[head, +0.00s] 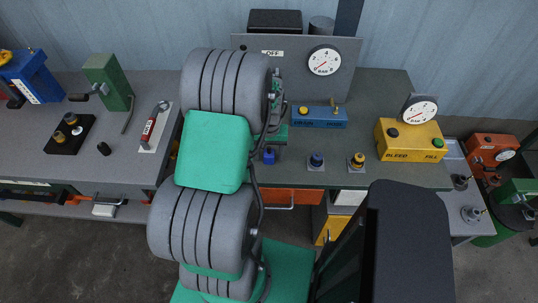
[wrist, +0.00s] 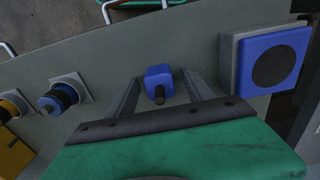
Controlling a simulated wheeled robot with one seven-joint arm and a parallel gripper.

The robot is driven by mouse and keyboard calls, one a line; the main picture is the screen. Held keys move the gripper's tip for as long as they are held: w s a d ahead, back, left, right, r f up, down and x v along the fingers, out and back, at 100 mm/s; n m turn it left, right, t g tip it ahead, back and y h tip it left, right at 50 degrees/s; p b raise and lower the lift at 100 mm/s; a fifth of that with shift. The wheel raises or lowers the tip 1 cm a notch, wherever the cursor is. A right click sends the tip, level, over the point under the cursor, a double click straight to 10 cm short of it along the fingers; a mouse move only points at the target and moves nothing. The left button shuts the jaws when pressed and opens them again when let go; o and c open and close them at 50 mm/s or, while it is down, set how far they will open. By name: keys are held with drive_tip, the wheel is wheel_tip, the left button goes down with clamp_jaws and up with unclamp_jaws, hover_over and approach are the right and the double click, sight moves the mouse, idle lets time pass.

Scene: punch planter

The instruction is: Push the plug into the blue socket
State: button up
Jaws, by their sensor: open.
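A small blue block with a dark peg (wrist: 160,84), which looks like the plug, stands on the grey bench; it also shows in the head view (head: 269,156). My gripper (wrist: 162,77) is open, its two dark fingers to either side of this block with gaps between. It grips nothing. A blue round fitting with a dark top (wrist: 58,97) sits on a grey plate, also in the head view (head: 316,160). A larger blue square with a dark round face (wrist: 272,58) is at the wrist view's right; my arm seems to hide it in the head view. I cannot tell which is the socket.
A yellow fitting (head: 356,161) stands beside the blue one. Behind are a blue box (head: 319,117) and a gauge panel (head: 298,82). A yellow box (head: 409,142) with a gauge is at the right. The bench's front edge (head: 330,187) is close to the fittings.

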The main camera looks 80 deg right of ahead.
clamp_jaws()
idle(0.8)
